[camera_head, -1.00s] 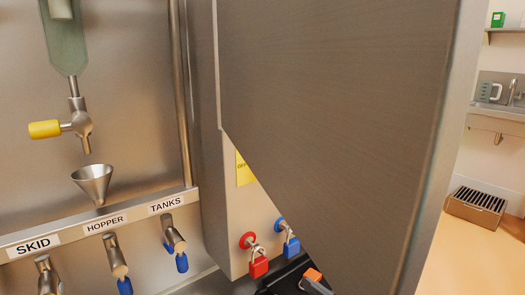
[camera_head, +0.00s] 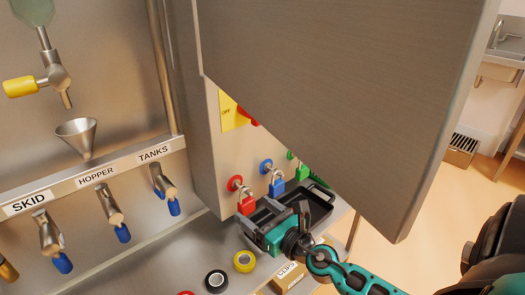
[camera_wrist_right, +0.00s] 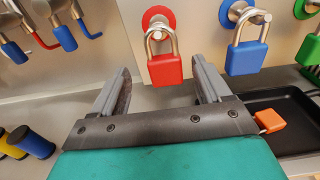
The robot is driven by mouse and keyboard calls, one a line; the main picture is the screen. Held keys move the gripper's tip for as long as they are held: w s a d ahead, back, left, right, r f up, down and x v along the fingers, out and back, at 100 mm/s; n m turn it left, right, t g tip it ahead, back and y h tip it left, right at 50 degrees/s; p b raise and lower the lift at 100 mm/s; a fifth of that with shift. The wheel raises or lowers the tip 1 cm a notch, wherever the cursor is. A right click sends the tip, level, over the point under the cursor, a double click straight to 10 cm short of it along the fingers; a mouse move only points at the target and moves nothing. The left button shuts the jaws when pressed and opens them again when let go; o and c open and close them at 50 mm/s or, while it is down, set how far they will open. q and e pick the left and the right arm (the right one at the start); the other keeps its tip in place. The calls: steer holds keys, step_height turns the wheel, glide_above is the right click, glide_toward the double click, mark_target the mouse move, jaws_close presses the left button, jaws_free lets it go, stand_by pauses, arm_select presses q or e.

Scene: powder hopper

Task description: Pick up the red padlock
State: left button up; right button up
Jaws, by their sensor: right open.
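The red padlock (camera_head: 246,205) hangs by its steel shackle from a red round mount on the steel cabinet. In the right wrist view the red padlock (camera_wrist_right: 165,70) is upright, between the two fingers in the picture and beyond them. My right gripper (camera_head: 272,214) is open and empty, just below and in front of the padlock in the head view. I cannot tell how far its fingertips are from the padlock. My left gripper is not in view.
A blue padlock (camera_head: 276,186) and a partly hidden green one hang to the right. A black tray (camera_head: 322,198) sits below; an orange object (camera_wrist_right: 268,120) shows there in the wrist view. A large steel door (camera_head: 350,100) juts out above. Tape rolls (camera_head: 217,281) lie on the bench.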

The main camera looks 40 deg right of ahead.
mark_target(249, 204)
steer(key=w, duration=0.3)
steer(key=shift+w, duration=0.75)
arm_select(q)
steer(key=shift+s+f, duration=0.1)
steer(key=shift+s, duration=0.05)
arm_select(e)
steer(key=shift+f, duration=0.1)
steer(key=shift+c, duration=0.3)
steer(key=c, duration=1)
arm_select(q)
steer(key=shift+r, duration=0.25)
steer(key=shift+p, duration=0.3)
